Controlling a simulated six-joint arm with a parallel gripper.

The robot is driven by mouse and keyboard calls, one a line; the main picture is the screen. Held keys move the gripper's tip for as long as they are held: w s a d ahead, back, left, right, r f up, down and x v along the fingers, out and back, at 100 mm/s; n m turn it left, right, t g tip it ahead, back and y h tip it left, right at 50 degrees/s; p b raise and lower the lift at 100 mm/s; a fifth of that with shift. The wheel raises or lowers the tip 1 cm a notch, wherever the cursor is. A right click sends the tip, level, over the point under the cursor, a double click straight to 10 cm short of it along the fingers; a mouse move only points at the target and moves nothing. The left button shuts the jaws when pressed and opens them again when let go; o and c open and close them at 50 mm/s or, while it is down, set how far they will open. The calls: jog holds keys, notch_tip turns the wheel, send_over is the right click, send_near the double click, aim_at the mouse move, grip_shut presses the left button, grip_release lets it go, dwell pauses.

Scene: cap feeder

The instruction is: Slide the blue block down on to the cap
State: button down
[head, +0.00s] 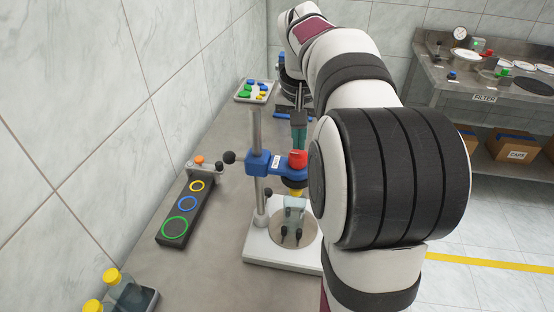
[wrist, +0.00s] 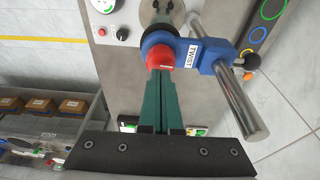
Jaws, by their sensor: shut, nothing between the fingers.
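The blue block (head: 259,163) sits part-way up a steel post (head: 257,200). Its arm reaches right and carries a red knob (head: 297,158). In the wrist view the blue block (wrist: 207,56) bears a "TWIST" label. A yellow piece (head: 295,192), perhaps the cap, shows under the arm, above a clear bottle (head: 294,214) on the stand. I cannot tell whether the yellow piece touches the bottle. My gripper (head: 298,148) points down with its teal fingers shut and empty. In the wrist view its fingertips (wrist: 160,72) are at the red knob (wrist: 160,58); contact is unclear.
The white stand base (head: 262,249) is on the grey bench. Left of it lies a dark panel (head: 186,212) with coloured rings. Behind is a tray (head: 243,95) of coloured caps. Yellow-capped bottles (head: 128,289) stand at the front left. My arm hides the right side.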

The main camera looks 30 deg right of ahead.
aim_at(298, 154)
jog(key=shift+f, duration=1.95)
jog(key=shift+r, duration=3.55)
jog(key=s+a+f+n+y, duration=0.1)
jog(key=s+a+f, duration=0.15)
jog(key=a, duration=0.45)
jog(key=s+a+f+n+y, duration=0.1)
jog(key=s+a, duration=0.3)
jog(key=a, duration=0.3)
jog(key=s+a+f+g, duration=0.1)
jog(key=s+a+f, duration=0.4)
jog(key=s, duration=0.3)
jog(key=s+a+f+n+y, duration=0.1)
jog(key=s+a+f, duration=0.3)
jog(key=s+a, duration=0.2)
jog(key=s, duration=0.2)
jog(key=shift+s+a+f+g, duration=0.15)
jog(key=shift+s+f+g, duration=0.2)
jog(key=shift+g, duration=0.05)
